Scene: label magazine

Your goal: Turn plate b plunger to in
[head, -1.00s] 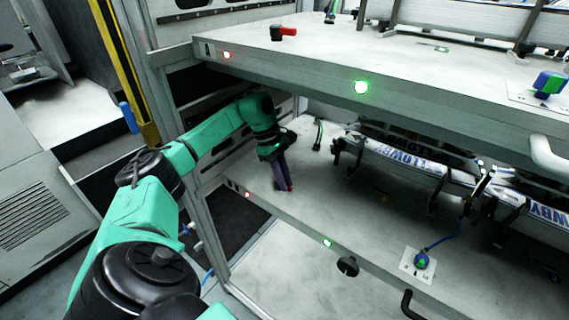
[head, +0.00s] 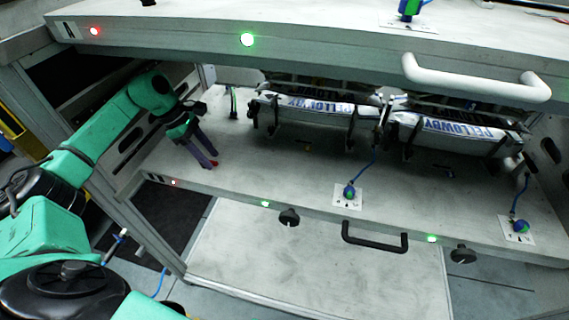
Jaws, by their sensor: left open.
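The lower plate (head: 270,175) is a pale shelf, and the upper plate (head: 330,38) is above it. No letter b is readable. My left gripper (head: 205,156) reaches between the plates from the left. It is open and points down over the left end of the lower plate. A small red piece (head: 214,163) shows at its fingertips, perhaps a handle mostly hidden by the fingers. Contact cannot be told. Black round knobs (head: 289,217) and (head: 463,255) sit at the lower plate's front edge, apart from the gripper; I cannot tell which part is the plunger. My right gripper is out of view.
Label bundles (head: 318,109) lie in holders at the back of the lower plate. Blue-green knobs on white cards (head: 347,196) stand nearer the front. A white handle (head: 476,79) and a black handle (head: 374,237) project from the fronts. The lower plate's middle is mostly clear.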

